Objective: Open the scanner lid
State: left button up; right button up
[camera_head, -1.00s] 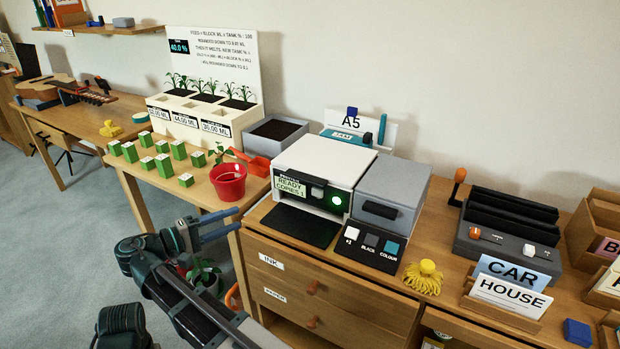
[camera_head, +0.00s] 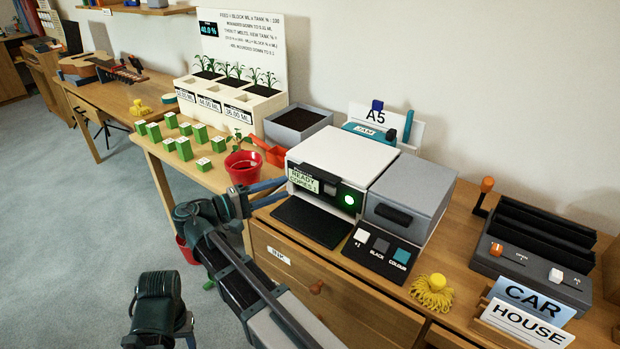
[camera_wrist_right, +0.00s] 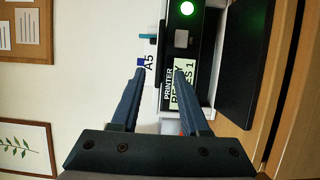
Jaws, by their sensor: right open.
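The scanner is the white-topped printer, with its flat white lid (camera_head: 340,157) lying shut on it in the head view. Its dark front has a lit green button (camera_head: 349,199) and a display (camera_head: 303,180) reading "READY COPIES 1". My right gripper (camera_head: 282,190) is open with blue fingers, at the printer's left front corner. In the right wrist view the fingers (camera_wrist_right: 159,78) stand apart with nothing gripped between them, and the printer's front (camera_wrist_right: 178,60) shows beyond them, turned sideways. My left gripper's fingers do not show.
A grey unit (camera_head: 405,195) with a button panel (camera_head: 384,250) adjoins the printer on the right. A black tray (camera_head: 312,222) juts out in front. A red pot (camera_head: 243,167) with a plant, an orange scoop (camera_head: 268,150) and a soil box (camera_head: 298,124) stand to the left.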

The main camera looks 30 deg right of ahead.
aim_at(315, 176)
jog(key=d, duration=0.9)
jog(key=shift+d, duration=0.1)
grip_shut()
dwell(1.2)
